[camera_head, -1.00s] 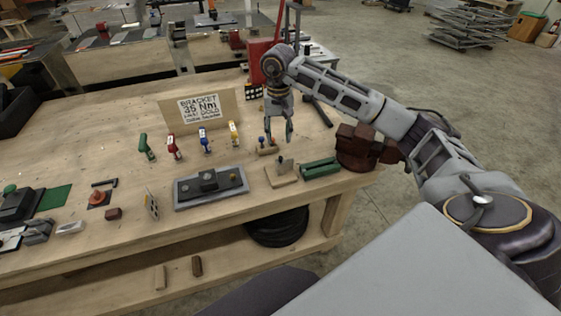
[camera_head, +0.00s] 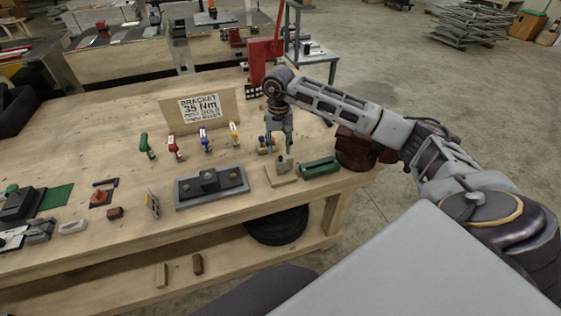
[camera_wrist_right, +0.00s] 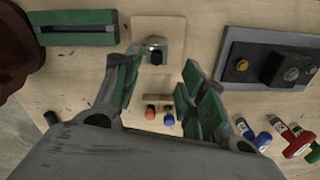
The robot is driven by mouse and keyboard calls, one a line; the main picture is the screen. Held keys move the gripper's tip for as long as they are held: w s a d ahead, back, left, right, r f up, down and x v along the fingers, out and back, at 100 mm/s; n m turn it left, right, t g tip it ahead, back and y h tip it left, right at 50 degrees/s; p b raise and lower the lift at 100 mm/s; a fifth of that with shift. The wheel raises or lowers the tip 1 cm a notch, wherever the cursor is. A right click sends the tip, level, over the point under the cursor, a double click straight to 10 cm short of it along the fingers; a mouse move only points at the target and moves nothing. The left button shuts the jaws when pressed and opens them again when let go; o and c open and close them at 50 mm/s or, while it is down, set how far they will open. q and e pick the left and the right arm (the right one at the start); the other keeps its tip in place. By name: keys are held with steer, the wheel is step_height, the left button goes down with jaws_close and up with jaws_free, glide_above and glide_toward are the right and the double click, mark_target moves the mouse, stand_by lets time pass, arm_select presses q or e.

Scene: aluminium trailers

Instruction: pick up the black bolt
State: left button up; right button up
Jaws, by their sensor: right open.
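A dark bolt-like piece (camera_wrist_right: 155,50) with a light spot on top stands on a small pale wooden board (camera_wrist_right: 177,30) in the right wrist view. In the head view it (camera_head: 282,159) is small, on the board's (camera_head: 280,180) back part. I take it for the black bolt, though its shape is hard to make out. My right gripper (camera_head: 279,149) is open and empty, pointing down just above and behind the piece. In the wrist view its green-padded fingertips (camera_wrist_right: 159,68) are spread, with the piece slightly beyond the gap between them. My left gripper is not in view.
A small wooden rack (camera_wrist_right: 158,98) with orange and blue pieces lies between the fingers in the wrist view. A green block (camera_head: 320,167) is right of the board; a grey plate (camera_head: 211,187) is left. Coloured drivers (camera_head: 204,138) stand behind. Bare tabletop (camera_head: 110,245) lies at front left.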

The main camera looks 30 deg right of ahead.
steer(key=shift+s+d+f+p, duration=0.15)
steer(key=shift+f+p, duration=0.2)
steer(key=shift+f, duration=0.4)
steer(key=shift+d+f+p, duration=0.1)
steer(key=shift+f+p, duration=0.25)
steer(key=shift+f, duration=1.4)
jaws_close()
